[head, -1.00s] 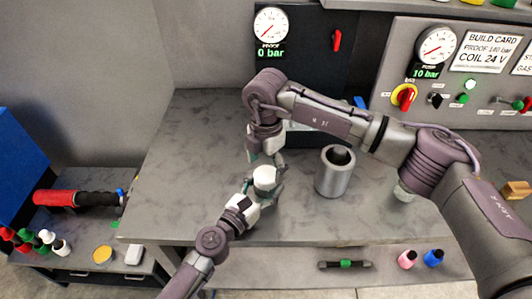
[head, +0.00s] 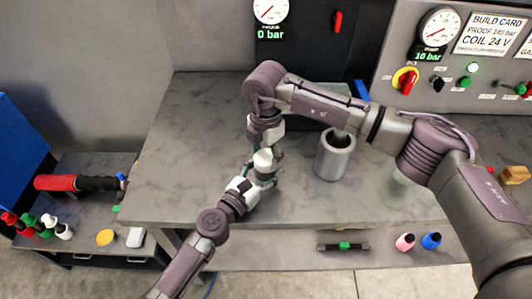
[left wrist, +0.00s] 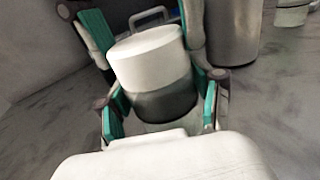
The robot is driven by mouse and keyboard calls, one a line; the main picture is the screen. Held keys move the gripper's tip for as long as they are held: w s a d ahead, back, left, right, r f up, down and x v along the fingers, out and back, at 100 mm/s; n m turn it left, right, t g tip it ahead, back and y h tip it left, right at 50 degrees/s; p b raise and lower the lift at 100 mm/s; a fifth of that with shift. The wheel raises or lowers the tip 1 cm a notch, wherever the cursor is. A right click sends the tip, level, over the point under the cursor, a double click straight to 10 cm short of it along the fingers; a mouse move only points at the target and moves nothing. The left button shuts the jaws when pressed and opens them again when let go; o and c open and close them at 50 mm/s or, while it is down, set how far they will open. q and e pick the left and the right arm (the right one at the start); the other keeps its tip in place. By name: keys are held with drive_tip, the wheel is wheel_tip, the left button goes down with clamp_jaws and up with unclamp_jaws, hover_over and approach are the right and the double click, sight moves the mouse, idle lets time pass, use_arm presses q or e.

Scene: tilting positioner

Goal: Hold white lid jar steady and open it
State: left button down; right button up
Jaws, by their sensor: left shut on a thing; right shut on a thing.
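The jar has a white lid (left wrist: 148,55) and a dark grey body (left wrist: 163,102). In the head view its pale lid (head: 263,160) shows between my two grippers, above the front part of the bench. My left gripper (left wrist: 162,112) is shut around the jar's body, with a green pad on each side. My right gripper (head: 264,153) comes down from above and behind; its green pads flank the lid (left wrist: 148,55) in the left wrist view, and it is shut on the lid. The lid sits on the body. Whether the jar touches the bench is hidden.
A grey metal cup (head: 334,158) with something dark in it stands right of the jar on the grey bench (head: 185,150). A gauge panel (head: 390,60) rises behind. A lower side shelf at left holds several bottles (head: 48,225). The bench's left part is clear.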

drive_tip(key=n, duration=0.4)
drive_tip(key=shift+n, duration=0.3)
drive_tip(key=n, duration=1.2)
drive_tip(key=shift+n, duration=0.4)
drive_tip(key=n, duration=1.2)
drive_tip(key=shift+r+n, duration=0.1)
drive_tip(key=shift+n, duration=0.3)
drive_tip(key=n, duration=0.5)
drive_tip(key=shift+n, duration=0.4)
